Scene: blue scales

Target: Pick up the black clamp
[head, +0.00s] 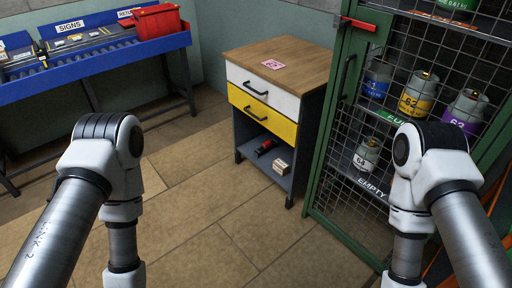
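I cannot make out a black clamp for certain in the head view. A small red and black item (266,147) lies on the low open shelf of the wooden-topped cabinet (284,60), too small to identify. Dark items (88,42) lie in the trays on the blue bench at the back left, also too small to tell apart. Both my arms reach in from the lower sides and bend down out of the bottom edge. Neither gripper is in view.
The cabinet has a white drawer (262,88) and a yellow drawer (262,113), both closed. A small box (281,167) sits on its shelf. A red bin (157,20) stands on the blue bench (120,55). A green mesh cage (345,120) holds gas cylinders. The middle floor is clear.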

